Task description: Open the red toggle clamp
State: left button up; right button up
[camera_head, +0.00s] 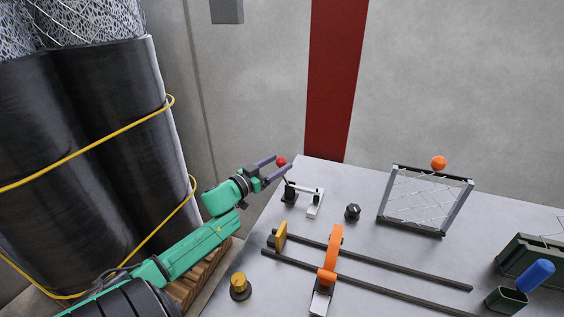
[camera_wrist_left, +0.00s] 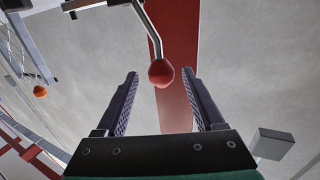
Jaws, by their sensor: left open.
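The red toggle clamp's red ball knob (camera_head: 281,161) stands at the end of its lever, above the clamp base (camera_head: 290,192) at the table's back left corner. My left gripper (camera_head: 277,163) comes in from the left and is open at the knob's height. In the left wrist view the red knob (camera_wrist_left: 161,73) hangs from a bent metal lever, just beyond the tips and roughly between the two fingers (camera_wrist_left: 166,82). I cannot tell whether a finger touches it. My right gripper is not in view.
The grey table (camera_head: 350,205) also holds a black knob (camera_head: 352,212), a mesh frame (camera_head: 425,202) with an orange ball (camera_head: 438,162), two dark rails with an orange lever (camera_head: 333,250), and a brass knob (camera_head: 239,287). Black rolls with yellow straps (camera_head: 100,130) stand left.

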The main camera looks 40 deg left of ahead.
pick_arm(q)
jog(key=shift+w, duration=1.15)
grip_shut()
jog(key=shift+f, duration=0.15)
dwell(0.4)
